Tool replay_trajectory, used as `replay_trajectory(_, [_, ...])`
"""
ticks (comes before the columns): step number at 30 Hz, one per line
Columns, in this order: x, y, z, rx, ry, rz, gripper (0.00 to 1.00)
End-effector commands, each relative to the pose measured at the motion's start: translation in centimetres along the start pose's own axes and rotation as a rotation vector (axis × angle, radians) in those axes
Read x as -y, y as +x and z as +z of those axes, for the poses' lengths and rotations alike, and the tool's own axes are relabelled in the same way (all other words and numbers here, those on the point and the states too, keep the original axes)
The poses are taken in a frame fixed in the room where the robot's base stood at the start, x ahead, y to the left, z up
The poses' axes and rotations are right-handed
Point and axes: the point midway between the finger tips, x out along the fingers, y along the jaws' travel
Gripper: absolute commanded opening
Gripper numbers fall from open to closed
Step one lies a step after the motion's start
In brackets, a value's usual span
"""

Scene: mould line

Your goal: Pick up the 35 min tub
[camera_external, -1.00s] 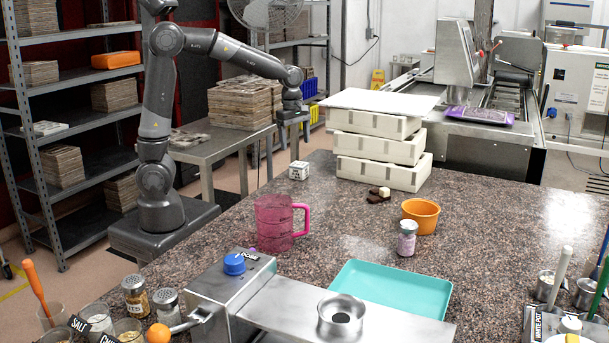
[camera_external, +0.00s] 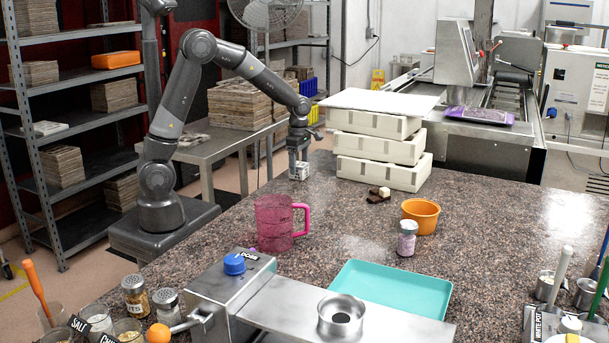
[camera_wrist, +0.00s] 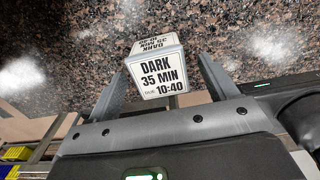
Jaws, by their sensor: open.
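The 35 min tub (camera_external: 300,171) is a small white block-like tub on the speckled countertop, near its far left edge. In the wrist view the tub (camera_wrist: 160,72) shows black print reading "DARK 35 MIN" and "10:40". My gripper (camera_external: 299,163) points down at the tub, with its fingers low around it. In the wrist view my gripper (camera_wrist: 160,75) is open, with one finger on each side of the tub.
A stack of white trays (camera_external: 381,173) stands to the right of the tub. A pink jug (camera_external: 273,222) stands nearer the camera. An orange bowl (camera_external: 421,216), a small jar (camera_external: 407,239) and a teal tray (camera_external: 390,290) are farther right. The countertop around the tub is mostly clear.

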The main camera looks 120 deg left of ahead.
Motion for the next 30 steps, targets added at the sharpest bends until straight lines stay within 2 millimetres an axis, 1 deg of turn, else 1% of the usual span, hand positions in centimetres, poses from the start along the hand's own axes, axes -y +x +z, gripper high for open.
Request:
replay_trajectory(1, [-0.1,0.9,-0.1,-0.001,-0.001,-0.002,0.78])
replay_trajectory(3, [-0.1,1.7,-0.1,-0.001,0.000,-0.002,0.78])
replay_trajectory(6, [-0.1,2.4,-0.1,0.000,0.000,-0.001,0.78])
replay_trajectory(13, [-0.1,2.5,0.0,0.001,0.000,0.000,0.78])
replay_trajectory(30, [-0.1,2.4,0.0,0.001,0.001,0.000,0.32])
